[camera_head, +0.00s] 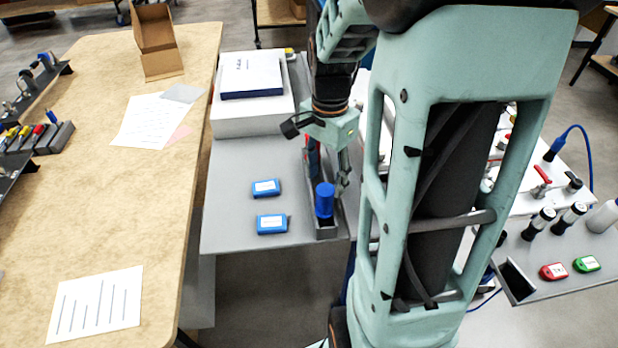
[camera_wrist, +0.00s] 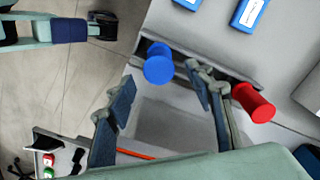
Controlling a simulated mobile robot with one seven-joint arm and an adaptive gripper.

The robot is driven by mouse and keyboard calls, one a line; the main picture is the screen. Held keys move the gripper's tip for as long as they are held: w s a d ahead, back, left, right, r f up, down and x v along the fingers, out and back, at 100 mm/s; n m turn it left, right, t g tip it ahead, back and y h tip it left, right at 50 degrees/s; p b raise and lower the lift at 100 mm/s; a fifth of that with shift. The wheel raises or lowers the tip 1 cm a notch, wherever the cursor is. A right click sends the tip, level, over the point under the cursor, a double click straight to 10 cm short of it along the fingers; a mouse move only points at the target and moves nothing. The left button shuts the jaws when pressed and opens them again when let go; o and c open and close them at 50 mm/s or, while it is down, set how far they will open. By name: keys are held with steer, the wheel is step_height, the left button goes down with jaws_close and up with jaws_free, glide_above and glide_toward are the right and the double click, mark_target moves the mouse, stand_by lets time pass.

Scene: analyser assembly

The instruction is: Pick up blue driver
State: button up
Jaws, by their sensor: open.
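The blue driver (camera_head: 325,200) stands upright with its blue handle up in a grey holder (camera_head: 327,232) at the front right corner of the grey table. In the wrist view the blue driver (camera_wrist: 158,66) shows just ahead of the fingertips, roughly between them. My gripper (camera_head: 341,180) is open and empty, close above and beside the driver; its fingers also show in the wrist view (camera_wrist: 160,82). I cannot tell whether a finger touches the handle. The driver's lower part is hidden in the holder. A red driver (camera_wrist: 254,103) stands in the same holder, beside the right finger.
Two blue boxes (camera_head: 266,188) (camera_head: 272,224) lie left of the holder on the grey table (camera_head: 232,215). A white box with a book (camera_head: 252,76) stands behind. A wooden table (camera_head: 150,200) is at left. A side shelf at right holds red (camera_head: 553,271) and green (camera_head: 587,263) items.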

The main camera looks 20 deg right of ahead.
mark_target(325, 189)
steer(key=shift+s+f, duration=0.1)
steer(key=shift+f, duration=2.7)
steer(key=shift+c, duration=0.6)
jaws_close()
